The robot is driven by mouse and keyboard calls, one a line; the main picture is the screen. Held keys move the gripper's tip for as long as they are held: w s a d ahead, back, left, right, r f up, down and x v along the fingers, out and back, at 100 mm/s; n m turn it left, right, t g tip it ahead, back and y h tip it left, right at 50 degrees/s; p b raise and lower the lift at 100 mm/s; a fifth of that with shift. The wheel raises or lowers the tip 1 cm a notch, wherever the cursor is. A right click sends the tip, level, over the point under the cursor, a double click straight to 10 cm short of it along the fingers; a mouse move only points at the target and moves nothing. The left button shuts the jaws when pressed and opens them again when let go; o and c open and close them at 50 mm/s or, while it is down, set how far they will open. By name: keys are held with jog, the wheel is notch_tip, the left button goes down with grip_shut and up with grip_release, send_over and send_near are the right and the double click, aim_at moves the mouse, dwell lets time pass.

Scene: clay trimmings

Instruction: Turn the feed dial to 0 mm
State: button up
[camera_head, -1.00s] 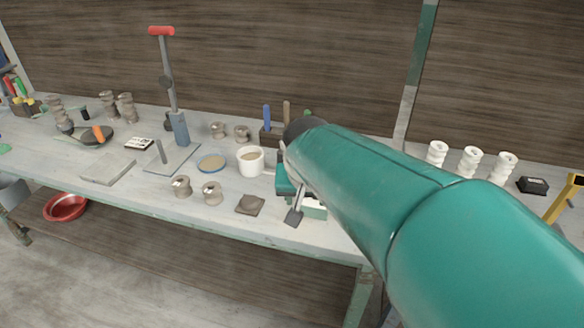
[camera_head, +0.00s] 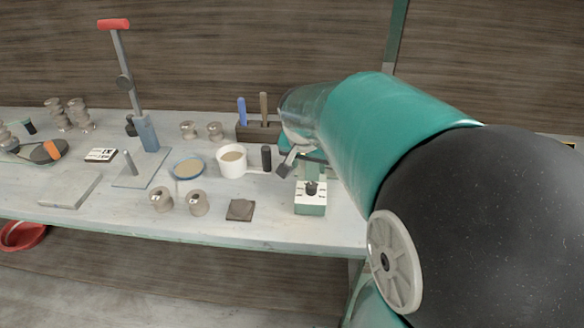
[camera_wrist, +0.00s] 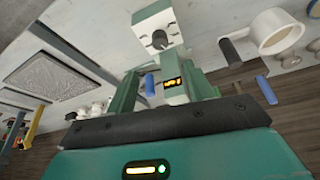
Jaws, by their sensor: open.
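The feed dial is a dark round knob (camera_head: 311,188) on the white top of a small green box (camera_head: 310,209) near the bench's front edge. Dark marks lie around the knob; I cannot read its setting. In the wrist view the knob (camera_wrist: 159,39) shows on the pale box face, beyond my fingers. My gripper (camera_wrist: 165,80) is open, with nothing held between its fingers.
A tool block (camera_head: 252,132) with handles is at the back.

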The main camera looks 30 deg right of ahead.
aim_at(311, 186)
jog(key=x, duration=1.3)
jog(key=shift+f, duration=0.25)
jog(key=c, duration=1)
